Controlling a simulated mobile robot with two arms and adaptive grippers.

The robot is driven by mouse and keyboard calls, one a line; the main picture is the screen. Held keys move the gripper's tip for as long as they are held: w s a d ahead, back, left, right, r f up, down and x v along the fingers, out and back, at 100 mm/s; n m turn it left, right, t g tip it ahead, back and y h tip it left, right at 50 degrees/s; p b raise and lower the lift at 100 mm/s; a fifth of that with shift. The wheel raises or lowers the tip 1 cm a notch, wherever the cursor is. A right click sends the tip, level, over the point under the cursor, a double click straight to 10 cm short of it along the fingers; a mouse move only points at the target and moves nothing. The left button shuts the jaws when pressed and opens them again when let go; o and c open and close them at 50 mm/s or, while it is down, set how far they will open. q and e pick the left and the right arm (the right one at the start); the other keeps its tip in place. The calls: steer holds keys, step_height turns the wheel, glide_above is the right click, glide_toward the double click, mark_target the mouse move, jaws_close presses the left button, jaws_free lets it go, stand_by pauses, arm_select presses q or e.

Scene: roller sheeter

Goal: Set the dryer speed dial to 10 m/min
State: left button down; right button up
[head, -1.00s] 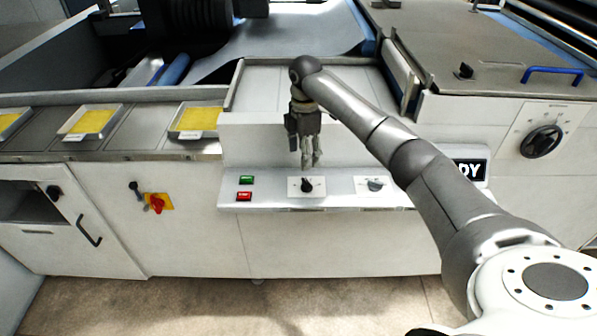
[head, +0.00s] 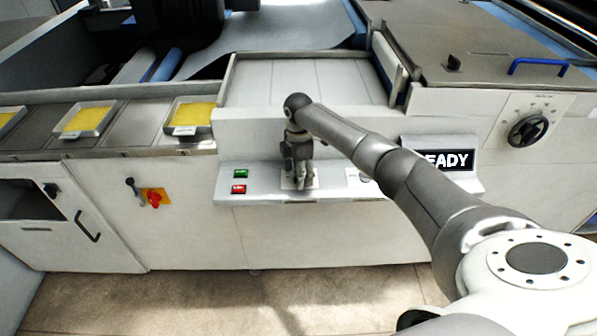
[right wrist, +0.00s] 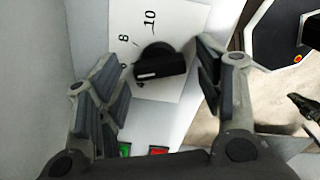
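A dark dial knob (right wrist: 160,66) on a white plate shows in the right wrist view, with the printed numbers 8 and 10 beside it. I cannot tell for sure which number it points to. My right gripper (right wrist: 165,85) is open, with one finger on each side of the knob and a gap to it on both sides. In the head view my right gripper (head: 299,184) is over the dial plate on the sloped control panel (head: 270,192) and hides the knob. My left gripper is not in view.
A green button (head: 240,173) and a red button (head: 238,188) sit left of the dial. A second dial plate (head: 354,176) is partly behind my arm. A READY display (head: 450,160) is to its right. A large black dial (head: 528,131) is on the right cabinet.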

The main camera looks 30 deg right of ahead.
steer(key=c, duration=0.9)
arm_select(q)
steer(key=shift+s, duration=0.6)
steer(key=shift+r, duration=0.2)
arm_select(e)
steer(key=shift+r+m, duration=0.1)
steer(key=shift+m, duration=0.2)
steer(key=m+p, duration=0.2)
steer(key=shift+r+m, duration=0.1)
steer(key=shift+m, duration=0.3)
steer(key=m+p, duration=0.2)
steer(key=m, duration=0.3)
steer(key=shift+w+p, duration=0.15)
steer(key=shift+p, duration=0.2)
steer(key=m+p, duration=0.1)
steer(key=m, duration=0.4)
steer(key=shift+d+p, duration=0.1)
steer(key=shift+p, duration=0.25)
arm_select(q)
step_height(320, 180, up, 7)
steer(key=p, duration=0.1)
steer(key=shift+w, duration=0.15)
arm_select(e)
steer(key=shift+w+d+m, duration=0.1)
steer(key=shift+m, duration=2.1)
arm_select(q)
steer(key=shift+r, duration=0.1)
